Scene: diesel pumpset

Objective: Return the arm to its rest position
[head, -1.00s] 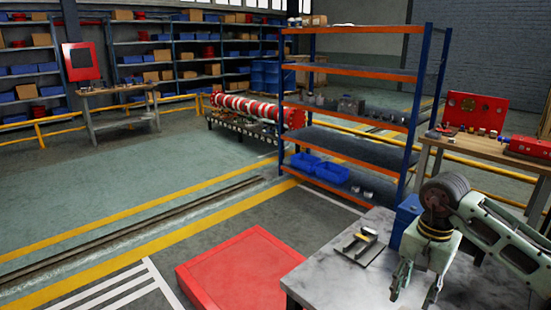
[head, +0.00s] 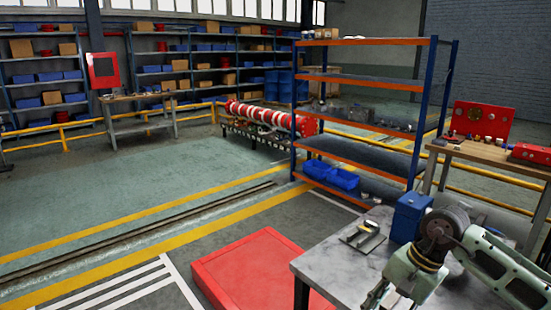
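My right arm comes in at the lower right over the corner of a grey-topped table (head: 335,267). Its wrist is pale green with a dark round joint. My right gripper (head: 392,300) points down and left in front of the table, at the bottom edge of the picture. Its fingers look spread, with nothing seen between them, but the tips are cut off by the frame. My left arm and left gripper are not in view.
A blue box (head: 410,216) and a small metal and black item (head: 363,237) sit on the table near the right arm. A red platform (head: 255,270) lies on the floor left of the table. A blue and orange shelf rack (head: 365,78) stands behind. The floor at left is open.

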